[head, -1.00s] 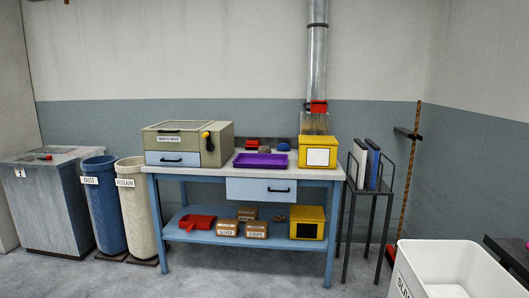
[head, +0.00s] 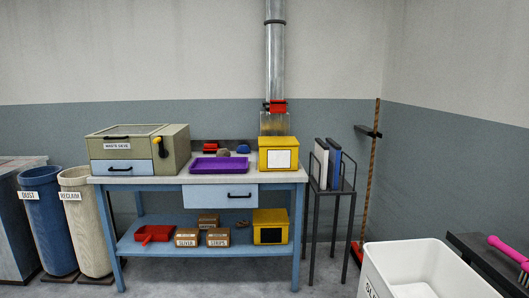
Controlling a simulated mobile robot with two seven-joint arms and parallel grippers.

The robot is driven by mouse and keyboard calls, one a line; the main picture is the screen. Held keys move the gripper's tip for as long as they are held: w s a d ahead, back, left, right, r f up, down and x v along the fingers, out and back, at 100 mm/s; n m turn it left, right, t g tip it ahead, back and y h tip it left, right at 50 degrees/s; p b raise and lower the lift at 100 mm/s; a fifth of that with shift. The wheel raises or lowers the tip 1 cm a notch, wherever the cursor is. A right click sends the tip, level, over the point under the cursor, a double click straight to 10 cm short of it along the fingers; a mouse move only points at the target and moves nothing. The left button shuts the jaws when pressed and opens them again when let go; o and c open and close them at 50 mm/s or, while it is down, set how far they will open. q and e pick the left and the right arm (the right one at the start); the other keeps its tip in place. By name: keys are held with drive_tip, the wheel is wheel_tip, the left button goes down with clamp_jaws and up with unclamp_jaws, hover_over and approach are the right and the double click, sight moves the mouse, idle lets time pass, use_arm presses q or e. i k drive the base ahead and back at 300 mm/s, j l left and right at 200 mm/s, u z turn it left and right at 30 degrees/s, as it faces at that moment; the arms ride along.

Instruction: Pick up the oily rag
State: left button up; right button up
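I cannot single out the oily rag with certainty. A small brown lump (head: 222,153) lies at the back of the workbench top, between a red item and a blue lump (head: 243,149). Another small brownish item (head: 243,224) lies on the lower shelf, between the small boxes and the lower yellow box; it is too small to identify. Neither of my grippers is in view.
The workbench (head: 170,178) holds a sieve box (head: 128,150), a purple tray (head: 222,164) and a yellow box (head: 278,154). Bins (head: 45,230) stand left. A rack (head: 330,190), a white bin (head: 385,270) and a dark table with a pink-handled item (head: 505,247) stand right.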

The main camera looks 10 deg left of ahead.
sight(222, 152)
drive_tip(key=i+j+z, duration=0.2)
drive_tip(key=i, duration=0.3)
drive_tip(key=i+j+z, duration=0.25)
drive_tip(key=i+j, duration=0.2)
drive_tip(key=i+j+z, duration=0.1)
drive_tip(key=i+j, duration=0.7)
